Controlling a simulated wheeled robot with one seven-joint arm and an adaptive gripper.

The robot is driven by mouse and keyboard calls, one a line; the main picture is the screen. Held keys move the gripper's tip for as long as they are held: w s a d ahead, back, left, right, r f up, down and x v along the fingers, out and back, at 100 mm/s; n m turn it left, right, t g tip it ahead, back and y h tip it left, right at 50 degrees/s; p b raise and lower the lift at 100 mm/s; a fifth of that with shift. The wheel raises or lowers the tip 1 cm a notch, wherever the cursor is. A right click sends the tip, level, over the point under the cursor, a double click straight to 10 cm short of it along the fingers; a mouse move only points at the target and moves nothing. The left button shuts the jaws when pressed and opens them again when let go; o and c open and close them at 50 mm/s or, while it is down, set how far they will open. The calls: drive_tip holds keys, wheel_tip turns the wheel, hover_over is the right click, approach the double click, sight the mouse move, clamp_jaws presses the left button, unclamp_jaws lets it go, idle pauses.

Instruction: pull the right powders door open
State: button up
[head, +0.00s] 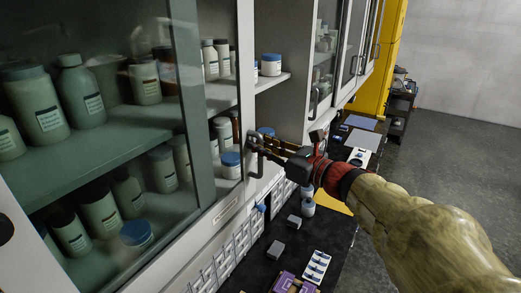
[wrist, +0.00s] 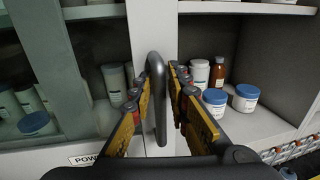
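The powders cabinet has a white upright door frame strip (head: 246,60), which also shows in the wrist view (wrist: 148,30). A dark bar handle (wrist: 157,95) stands upright on this strip; it shows small in the head view (head: 253,155). My gripper (wrist: 162,90) has one finger on each side of the handle. The left finger appears close to it or touching, and a narrow gap shows by the right finger. To the right of the strip the shelves show with no visible pane in front.
Green-tinted glass (head: 130,120) covers bottles at the left. Blue-lidded jars (wrist: 246,97) and a brown bottle (wrist: 217,73) stand on the shelf right of the handle. The black counter (head: 330,240) below holds small items. A neighbouring glass-door cabinet (head: 345,50) is further right.

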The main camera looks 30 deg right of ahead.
sight(250, 105)
drive_tip(key=r, duration=0.9)
drive_tip(key=shift+w+d, duration=0.25)
drive_tip(key=shift+d, duration=0.05)
drive_tip(key=shift+s+a+r, duration=0.1)
drive_tip(key=shift+a+r, duration=0.1)
drive_tip(key=shift+r, duration=0.15)
drive_tip(key=shift+m+g, duration=0.4)
wheel_tip(250, 105, down, 7)
drive_tip(key=shift+r, duration=0.1)
drive_tip(key=shift+s+a, duration=0.15)
drive_tip(key=shift+s, duration=0.5)
drive_tip(key=shift+s+d+f, duration=0.4)
drive_tip(key=shift+s, duration=0.05)
drive_tip(key=p+v, duration=0.1)
drive_tip(key=v, duration=0.6)
drive_tip(key=shift+s+f, duration=0.15)
drive_tip(key=shift+f, duration=0.2)
